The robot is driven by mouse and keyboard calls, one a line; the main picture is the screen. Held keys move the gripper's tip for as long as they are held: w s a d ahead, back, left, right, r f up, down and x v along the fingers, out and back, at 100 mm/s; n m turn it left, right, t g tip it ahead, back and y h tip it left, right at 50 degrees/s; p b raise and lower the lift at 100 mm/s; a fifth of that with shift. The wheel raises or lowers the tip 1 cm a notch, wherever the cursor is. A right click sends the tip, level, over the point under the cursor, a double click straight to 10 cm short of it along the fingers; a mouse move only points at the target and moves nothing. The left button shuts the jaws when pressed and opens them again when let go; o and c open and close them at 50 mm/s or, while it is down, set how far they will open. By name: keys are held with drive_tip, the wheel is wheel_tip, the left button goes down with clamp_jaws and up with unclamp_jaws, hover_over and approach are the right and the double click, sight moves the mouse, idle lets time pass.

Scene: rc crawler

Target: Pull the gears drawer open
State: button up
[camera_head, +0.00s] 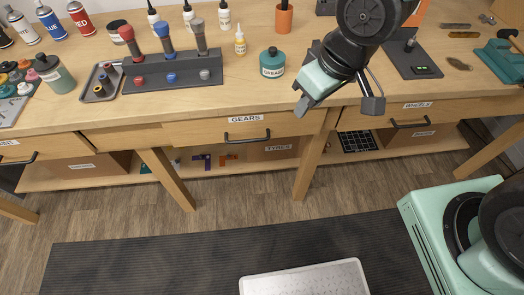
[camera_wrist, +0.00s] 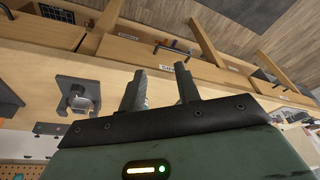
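The gears drawer (camera_head: 213,134) is a light wood front under the bench top, with a white GEARS label (camera_head: 245,118) and a dark bar handle (camera_head: 247,138). It looks shut or nearly so; I cannot tell exactly. In the wrist view, a label (camera_wrist: 182,67) shows beyond my fingers, with a dark handle (camera_wrist: 172,48) past it. My gripper (camera_head: 305,105) is over the bench's front edge, right of and above the gears handle, and apart from it. In the wrist view my gripper's (camera_wrist: 160,85) two fingers stand apart with nothing between them.
The wheels drawer (camera_head: 375,117) with its own handle is to the right. A teal jar (camera_head: 272,63) and a grey screwdriver rack (camera_head: 175,84) stand on the bench near my gripper. Table legs (camera_head: 310,165) and a shelf of bins lie below.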

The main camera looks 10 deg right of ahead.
drive_tip(key=w+d+f+m+t+y+b, duration=0.1)
drive_tip(key=w+f+t+y+b, duration=0.1)
drive_tip(key=w+f+b, duration=0.6)
drive_tip(key=m+t+y+b, duration=0.3)
drive_tip(key=m+y+b, duration=0.55)
drive_tip(key=y, duration=0.45)
approach(253, 139)
drive_tip(key=x, duration=1)
drive_tip(key=shift+f+p, duration=0.3)
clamp_jaws()
